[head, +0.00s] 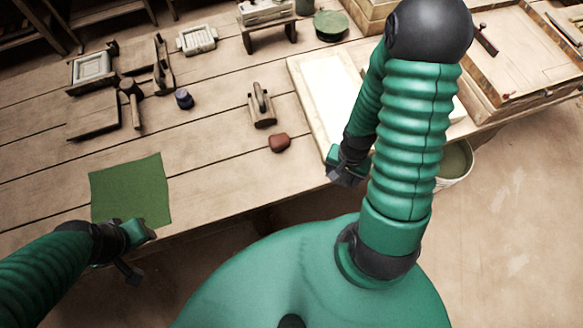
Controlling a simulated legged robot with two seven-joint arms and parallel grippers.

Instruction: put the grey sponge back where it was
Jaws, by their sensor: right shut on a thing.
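My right gripper (345,172) is at the front edge of the workbench, beside the lower end of the pale board. It is shut on a small dark grey thing that looks like the grey sponge, mostly hidden by the fingers and arm. No other grey sponge shows on the bench. My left gripper (139,254) is at the bench's front edge, just below the green cloth (130,190). Its fingers look apart, with nothing between them.
A brown-red block (279,142) and a handled float (262,108) lie mid-bench. A pale board (325,85) lies right of centre. A bucket (457,162) stands beyond my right arm.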

